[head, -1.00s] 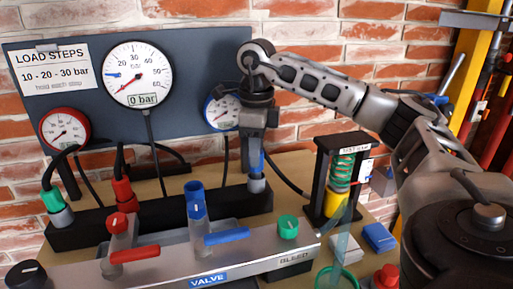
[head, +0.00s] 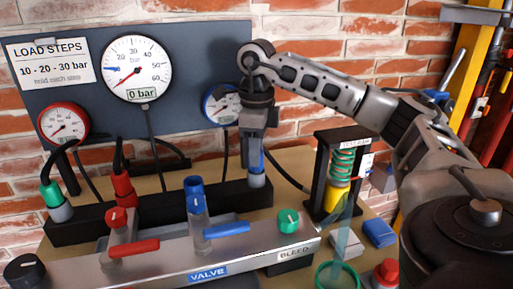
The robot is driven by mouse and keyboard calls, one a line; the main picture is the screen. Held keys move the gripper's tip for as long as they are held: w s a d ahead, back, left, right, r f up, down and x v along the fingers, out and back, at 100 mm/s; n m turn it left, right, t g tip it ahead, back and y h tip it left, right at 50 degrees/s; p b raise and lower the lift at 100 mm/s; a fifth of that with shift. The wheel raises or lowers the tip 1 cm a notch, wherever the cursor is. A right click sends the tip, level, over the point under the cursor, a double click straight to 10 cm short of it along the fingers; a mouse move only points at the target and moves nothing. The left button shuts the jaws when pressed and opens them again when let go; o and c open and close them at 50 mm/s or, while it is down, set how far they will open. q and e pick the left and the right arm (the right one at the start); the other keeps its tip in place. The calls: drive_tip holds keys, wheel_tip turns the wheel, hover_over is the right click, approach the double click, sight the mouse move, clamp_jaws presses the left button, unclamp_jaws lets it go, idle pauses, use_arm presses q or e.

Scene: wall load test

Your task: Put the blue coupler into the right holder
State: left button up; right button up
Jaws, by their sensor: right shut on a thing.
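My right gripper (head: 256,152) points down at the right end of the black holder bar (head: 150,219). It is shut on the blue coupler (head: 261,163), of which only a narrow blue strip shows between and below the fingers. Right below the coupler is the grey right holder (head: 257,181); coupler and holder look in line and touching, but I cannot tell how deep it sits. A green coupler (head: 50,193) stands over the grey left holder (head: 62,213). A red coupler (head: 123,183) stands between them. My left gripper is not in view.
In front is the metal valve block (head: 150,262) with red (head: 130,248) and blue (head: 227,229) levers and a green knob (head: 289,220). A gauge panel (head: 200,60) stands behind. A black frame with a green spring (head: 342,163) stands to the right, under my forearm.

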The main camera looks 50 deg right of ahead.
drive_tip(key=shift+f, duration=0.15)
idle(0.5)
drive_tip(key=o, duration=1.6)
drive_tip(key=shift+c, duration=0.2)
